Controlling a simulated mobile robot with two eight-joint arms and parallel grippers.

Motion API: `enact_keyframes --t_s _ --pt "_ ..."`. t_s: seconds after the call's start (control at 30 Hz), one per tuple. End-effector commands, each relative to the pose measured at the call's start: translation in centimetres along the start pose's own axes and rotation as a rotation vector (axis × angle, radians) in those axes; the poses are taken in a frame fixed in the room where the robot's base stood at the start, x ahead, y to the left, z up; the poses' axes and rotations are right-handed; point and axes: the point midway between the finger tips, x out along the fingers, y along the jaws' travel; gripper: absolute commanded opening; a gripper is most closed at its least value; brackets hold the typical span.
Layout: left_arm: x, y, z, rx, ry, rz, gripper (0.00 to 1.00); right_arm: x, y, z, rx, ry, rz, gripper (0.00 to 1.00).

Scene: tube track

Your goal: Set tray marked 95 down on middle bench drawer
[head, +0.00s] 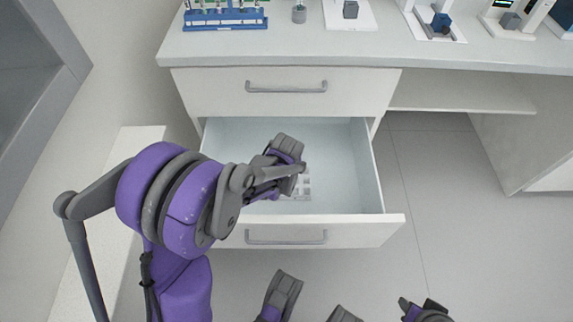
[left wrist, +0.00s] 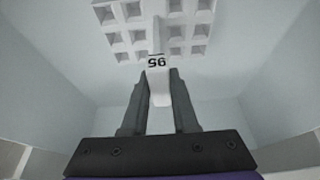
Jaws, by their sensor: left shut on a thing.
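The white tray marked 95 (left wrist: 117,38) has square pockets on both sides of an upright handle with a black "95" label. My left gripper (left wrist: 161,80) is shut on that handle. In the head view, the left gripper (head: 298,170) is inside the outline of the open bench drawer (head: 340,150), and part of the tray (head: 304,188) shows beneath it. The wrist view shows pale drawer walls around the tray. I cannot tell whether the tray touches the drawer floor. Dark grey parts of my right arm show at the bottom edge; its gripper state is unclear.
A shut drawer (head: 220,92) is directly above the open one. The benchtop (head: 385,52) above holds a blue tube rack (head: 226,20) and several small devices. The drawer floor right of the tray is clear. A grey cabinet (head: 35,60) stands at left.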

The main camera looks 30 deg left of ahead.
Motion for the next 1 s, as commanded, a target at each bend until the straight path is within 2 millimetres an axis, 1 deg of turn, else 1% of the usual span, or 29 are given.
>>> enact_keyframes --t_s 0.2,0.23,0.37,0.4,1.0 --pt "0.02 0.00 0.00 0.000 0.000 0.000 0.00 0.02 0.00 0.00 0.000 0.000 0.000 0.44" --pt "0.02 0.00 0.00 0.000 0.000 0.000 0.31 0.02 0.00 0.00 0.000 0.000 0.000 0.44" --pt "0.02 0.00 0.00 0.000 0.000 0.000 0.54 0.02 0.00 0.00 0.000 0.000 0.000 0.44" --pt "0.02 0.00 0.00 0.000 0.000 0.000 0.61 0.02 0.00 0.00 0.000 0.000 0.000 0.44" --pt "-0.07 0.00 0.01 0.000 0.000 0.000 0.62 -0.02 0.00 -0.01 0.000 0.000 0.000 0.44"
